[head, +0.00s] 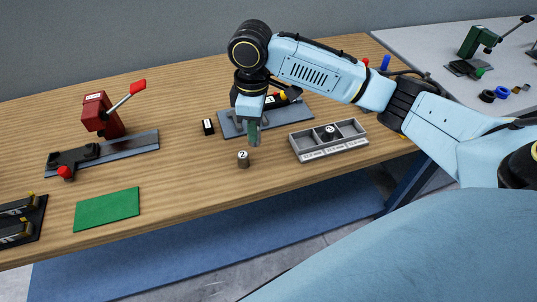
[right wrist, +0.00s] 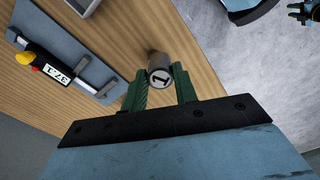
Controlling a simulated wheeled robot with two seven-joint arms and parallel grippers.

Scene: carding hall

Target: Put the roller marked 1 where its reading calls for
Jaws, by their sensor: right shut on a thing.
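My right gripper (head: 254,132) is above the wooden bench, behind the roller marked 2. In the right wrist view its green fingers (right wrist: 160,90) are shut on a grey roller marked 1 (right wrist: 159,68). The roller marked 2 (head: 243,159) stands upright on the bench. A grey tray (head: 330,157) with three compartments lies to the right; a roller (head: 328,130) is in its middle compartment. Its front labels are too small to read surely. A caliper gauge on a slate plate (head: 236,123) is partly hidden behind my arm; its display (right wrist: 54,70) seems to read 37.1 in the right wrist view.
A red lever press (head: 101,116) stands on a plate at left. A green mat (head: 107,209) and a black rack (head: 22,230) lie near the front left. A small black block (head: 208,127) sits beside the slate plate. The bench between mat and roller 2 is clear.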

